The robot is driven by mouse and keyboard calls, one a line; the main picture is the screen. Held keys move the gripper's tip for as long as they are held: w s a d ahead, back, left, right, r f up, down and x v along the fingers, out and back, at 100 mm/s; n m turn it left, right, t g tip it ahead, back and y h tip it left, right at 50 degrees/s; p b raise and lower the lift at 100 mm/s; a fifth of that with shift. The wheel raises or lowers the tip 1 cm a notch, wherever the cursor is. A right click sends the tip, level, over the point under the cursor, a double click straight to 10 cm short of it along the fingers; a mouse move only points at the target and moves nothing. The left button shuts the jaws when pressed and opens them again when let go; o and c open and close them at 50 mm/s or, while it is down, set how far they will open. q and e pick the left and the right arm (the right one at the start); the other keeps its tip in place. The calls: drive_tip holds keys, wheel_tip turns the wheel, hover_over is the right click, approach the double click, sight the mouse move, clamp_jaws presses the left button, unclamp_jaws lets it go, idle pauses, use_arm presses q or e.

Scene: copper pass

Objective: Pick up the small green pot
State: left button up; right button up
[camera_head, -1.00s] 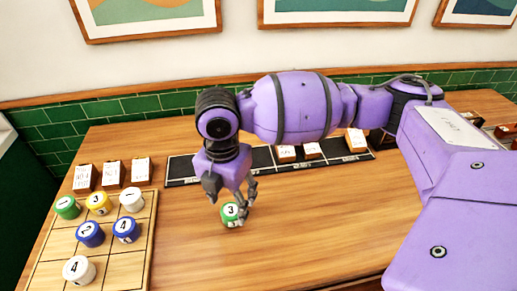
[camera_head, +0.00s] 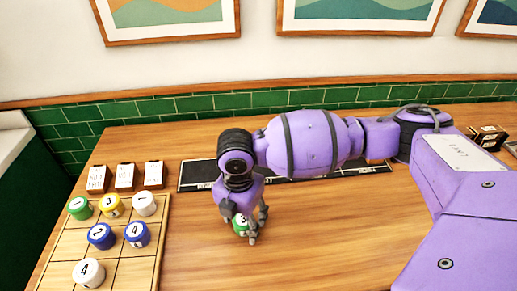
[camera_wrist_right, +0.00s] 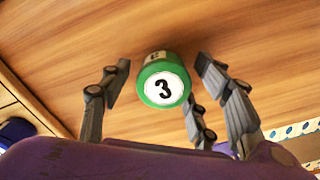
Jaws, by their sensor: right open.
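A small green pot with a white top marked 3 (camera_head: 241,225) stands on the wooden table, right of the gridded board. My right gripper (camera_head: 246,220) is over it, its fingers open and pointing down around it. In the right wrist view the green pot (camera_wrist_right: 163,82) lies between the spread fingers, near their tips, with a gap visible on the left side. Another green pot, marked 1 (camera_head: 79,207), sits in the board's far left square. My left gripper is not in view.
The wooden board (camera_head: 63,248) at left holds yellow, white and blue numbered pots. Several small card blocks (camera_head: 124,178) stand behind it. A black strip (camera_head: 197,175) lies along the back, partly behind my right arm. The table front of the gripper is clear.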

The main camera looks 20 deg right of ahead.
drive_tip(key=shift+w+r, duration=0.1)
drive_tip(key=shift+w, duration=0.05)
drive_tip(key=c, duration=1.3)
drive_tip(key=shift+o, duration=0.2)
drive_tip(key=shift+r, duration=0.15)
